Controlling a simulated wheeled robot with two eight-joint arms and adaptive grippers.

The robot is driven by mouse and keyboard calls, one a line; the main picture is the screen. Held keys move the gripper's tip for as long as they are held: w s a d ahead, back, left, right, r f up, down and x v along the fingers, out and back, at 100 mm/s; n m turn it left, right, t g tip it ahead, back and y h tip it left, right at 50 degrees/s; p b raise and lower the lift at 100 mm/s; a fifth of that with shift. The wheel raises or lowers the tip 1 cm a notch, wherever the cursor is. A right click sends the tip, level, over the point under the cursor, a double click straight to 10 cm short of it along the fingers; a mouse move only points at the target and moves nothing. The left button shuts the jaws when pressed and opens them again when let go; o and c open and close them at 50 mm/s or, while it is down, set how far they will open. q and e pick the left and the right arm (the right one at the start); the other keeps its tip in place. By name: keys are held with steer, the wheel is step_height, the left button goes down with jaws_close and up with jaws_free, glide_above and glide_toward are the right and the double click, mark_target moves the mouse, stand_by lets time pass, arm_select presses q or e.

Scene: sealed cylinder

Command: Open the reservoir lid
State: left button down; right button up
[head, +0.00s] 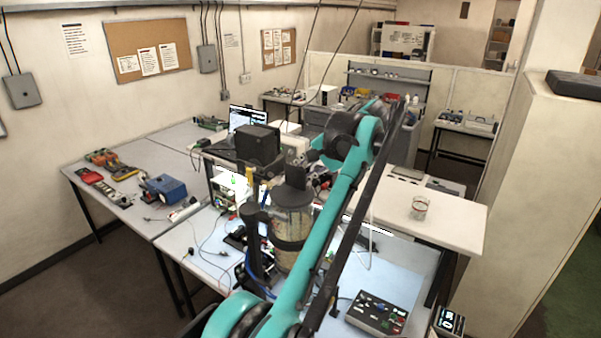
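The reservoir (293,222) is an upright clear cylinder with a dark band around it, standing on the workbench in the middle of the head view. Its dark lid (291,197) sits on top, with a raised dark piece at its centre. A teal arm, which looks like my left, rises from the bottom, bends at the upper right and comes back down. Its dark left gripper (305,162) is at or just above the top of the lid. Whether its fingers touch the lid or are closed cannot be made out. My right gripper is not in view.
A dark box (257,144) stands close behind the reservoir. A black upright post (253,235) stands at its left, with cables around it. A control box (377,313) lies at the front right. A glass (419,208) stands on the white side table (460,217), which has free room.

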arm_select(q)
steer(key=shift+f, duration=0.2)
steer(key=c, duration=1.3)
jaws_free()
steer(key=shift+w+r, duration=0.1)
steer(key=shift+r, duration=0.1)
